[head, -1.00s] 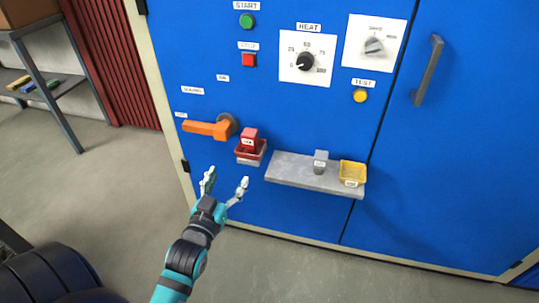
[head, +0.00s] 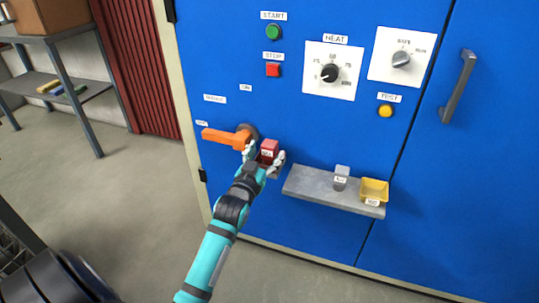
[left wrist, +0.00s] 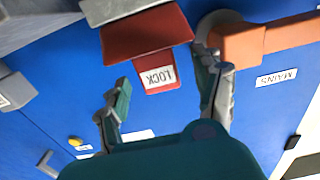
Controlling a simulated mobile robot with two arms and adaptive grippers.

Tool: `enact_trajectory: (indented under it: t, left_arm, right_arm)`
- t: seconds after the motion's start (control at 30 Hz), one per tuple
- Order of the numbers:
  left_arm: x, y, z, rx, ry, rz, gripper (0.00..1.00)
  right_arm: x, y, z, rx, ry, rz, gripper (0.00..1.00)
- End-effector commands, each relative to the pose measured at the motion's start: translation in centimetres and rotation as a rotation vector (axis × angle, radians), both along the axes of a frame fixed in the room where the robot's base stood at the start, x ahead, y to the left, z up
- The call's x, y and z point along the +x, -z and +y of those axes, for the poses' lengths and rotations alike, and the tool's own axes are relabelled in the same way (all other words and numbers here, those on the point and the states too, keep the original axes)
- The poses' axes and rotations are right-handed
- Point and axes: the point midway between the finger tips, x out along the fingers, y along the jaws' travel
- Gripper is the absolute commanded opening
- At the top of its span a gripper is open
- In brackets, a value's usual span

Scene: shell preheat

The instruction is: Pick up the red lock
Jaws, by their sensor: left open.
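The red lock (head: 269,148) stands up out of a small red holder on the front of the blue cabinet. In the left wrist view the lock (left wrist: 159,73), with its white LOCK label, hangs upside down in the picture below the red holder (left wrist: 146,34). My left gripper (head: 264,157) is open with its fingers on either side of the lock. The left wrist view also shows the open fingers (left wrist: 168,78), with a gap to the lock on both sides. My arm hides most of the holder in the head view. My right gripper is not in view.
An orange MAINS handle (head: 226,138) sits close left of the lock. A grey shelf (head: 310,186) to the right carries a grey block (head: 341,176) and a yellow tray (head: 374,189). Buttons and dials are above.

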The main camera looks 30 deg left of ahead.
Motion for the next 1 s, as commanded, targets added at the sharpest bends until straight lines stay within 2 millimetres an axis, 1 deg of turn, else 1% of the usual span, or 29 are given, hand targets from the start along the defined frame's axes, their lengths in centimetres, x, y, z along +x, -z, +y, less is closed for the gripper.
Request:
enact_trajectory:
  t: [0.03, 0.07, 0.2, 0.3, 0.47, 0.57, 0.93, 1.0]
  left_arm:
    - [0.9, 0.2, 0.1, 0.000, 0.000, -0.002, 0.67]
    - [1.4, 0.2, 0.2, 0.000, 0.000, -0.002, 0.67]
    - [2.8, 0.1, 0.6, 0.001, 0.000, -0.001, 0.67]
    - [3.1, 0.1, 0.6, 0.001, 0.000, 0.000, 0.67]
    - [3.0, 0.1, 0.6, 0.001, 0.000, 0.000, 0.67]
    - [3.0, 0.1, 0.6, 0.001, 0.000, 0.000, 0.56]
    - [3.0, 0.1, 0.6, 0.000, -0.001, 0.000, 0.07]
    - [3.0, 0.0, 0.6, 0.000, -0.001, -0.001, 0.05]
  right_arm:
    - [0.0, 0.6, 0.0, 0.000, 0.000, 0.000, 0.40]
    - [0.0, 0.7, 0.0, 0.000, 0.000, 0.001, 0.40]
    - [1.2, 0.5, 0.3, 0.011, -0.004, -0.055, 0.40]
    - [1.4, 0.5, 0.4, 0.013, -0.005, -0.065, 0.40]
    - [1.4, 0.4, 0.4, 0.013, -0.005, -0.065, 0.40]
    - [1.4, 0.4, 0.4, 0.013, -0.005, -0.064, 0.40]
    - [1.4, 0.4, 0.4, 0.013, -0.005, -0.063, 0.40]
    - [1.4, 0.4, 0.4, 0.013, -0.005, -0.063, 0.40]
